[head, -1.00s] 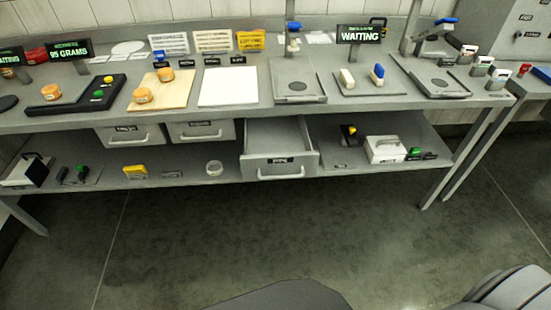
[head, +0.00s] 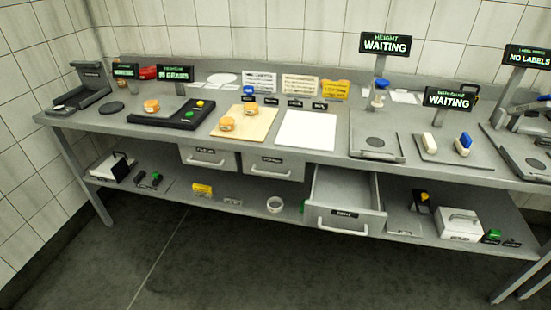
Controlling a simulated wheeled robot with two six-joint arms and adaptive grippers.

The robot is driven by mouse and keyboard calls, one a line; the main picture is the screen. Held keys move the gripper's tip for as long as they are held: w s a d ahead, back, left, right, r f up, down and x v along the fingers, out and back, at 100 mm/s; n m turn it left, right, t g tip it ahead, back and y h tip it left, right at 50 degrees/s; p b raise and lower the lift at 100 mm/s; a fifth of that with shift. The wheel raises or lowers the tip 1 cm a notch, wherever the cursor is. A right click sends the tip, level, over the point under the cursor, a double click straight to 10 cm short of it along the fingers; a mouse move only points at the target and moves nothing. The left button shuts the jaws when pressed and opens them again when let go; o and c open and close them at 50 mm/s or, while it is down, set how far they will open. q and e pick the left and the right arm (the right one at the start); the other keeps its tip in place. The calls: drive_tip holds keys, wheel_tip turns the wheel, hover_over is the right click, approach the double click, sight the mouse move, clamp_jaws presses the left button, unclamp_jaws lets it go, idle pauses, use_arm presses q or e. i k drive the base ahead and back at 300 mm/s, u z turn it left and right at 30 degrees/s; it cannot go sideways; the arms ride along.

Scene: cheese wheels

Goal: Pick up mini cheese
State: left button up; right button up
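Small orange mini cheeses show in the head view. One cheese (head: 151,106) sits on the black scale (head: 172,116) at the left of the table. Two more are on the wooden board (head: 262,128): a front one (head: 226,123) and a back one (head: 247,109). The three cheeses stand apart from my body, and nothing is holding them. Neither of my grippers is in the head view, so whether they are open or shut is hidden.
The grey workbench (head: 320,163) runs across the view. A drawer (head: 345,195) below it stands open toward me. A white sheet (head: 306,131) lies right of the board. Signs reading "WAITING" (head: 385,44) stand at the back. The floor (head: 225,260) in front is clear.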

sight(150, 106)
drive_tip(key=u, duration=0.05)
drive_tip(key=k, duration=0.6)
drive_tip(key=u, duration=0.8)
drive_tip(key=i, duration=1.75)
drive_tip(key=z, duration=0.45)
